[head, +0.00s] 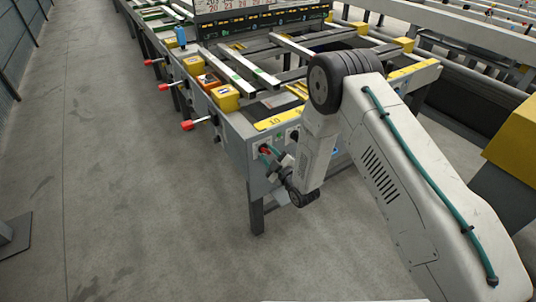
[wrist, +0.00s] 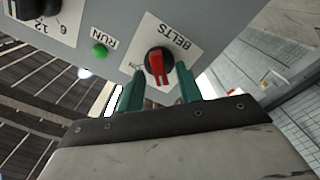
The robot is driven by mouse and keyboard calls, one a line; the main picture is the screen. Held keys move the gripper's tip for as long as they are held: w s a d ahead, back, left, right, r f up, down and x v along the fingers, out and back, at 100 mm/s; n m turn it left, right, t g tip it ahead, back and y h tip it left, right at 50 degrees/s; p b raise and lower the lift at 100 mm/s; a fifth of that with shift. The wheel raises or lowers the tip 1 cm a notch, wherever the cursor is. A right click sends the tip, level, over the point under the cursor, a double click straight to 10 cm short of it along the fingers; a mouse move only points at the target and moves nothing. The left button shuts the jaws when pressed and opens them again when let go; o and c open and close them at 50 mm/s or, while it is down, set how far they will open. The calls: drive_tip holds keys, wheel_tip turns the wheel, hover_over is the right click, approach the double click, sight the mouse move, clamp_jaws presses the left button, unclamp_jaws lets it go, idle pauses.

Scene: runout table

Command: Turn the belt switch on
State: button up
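The belt switch (wrist: 158,66) is a round black knob with a red handle on a white plate marked BELTS, set in the grey panel on the end of the runout table. It also shows as a small red spot in the head view (head: 265,149). In the wrist view the red handle points down in the picture, toward my gripper. My gripper (wrist: 160,72) has its two teal fingers apart, one on each side of the knob. I see no clear contact with the red handle. In the head view my gripper (head: 274,156) is at the panel, partly hidden by my wrist.
A green lamp (wrist: 99,50) marked RUN sits left of the switch. A black selector knob (wrist: 38,8) with numbers is farther left. Red-tipped levers (head: 187,125) and yellow boxes (head: 225,97) line the table's side. The floor (head: 110,180) to the left is clear.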

drive_tip(key=shift+w+a, duration=0.25)
drive_tip(key=shift+w, duration=0.1)
clamp_jaws()
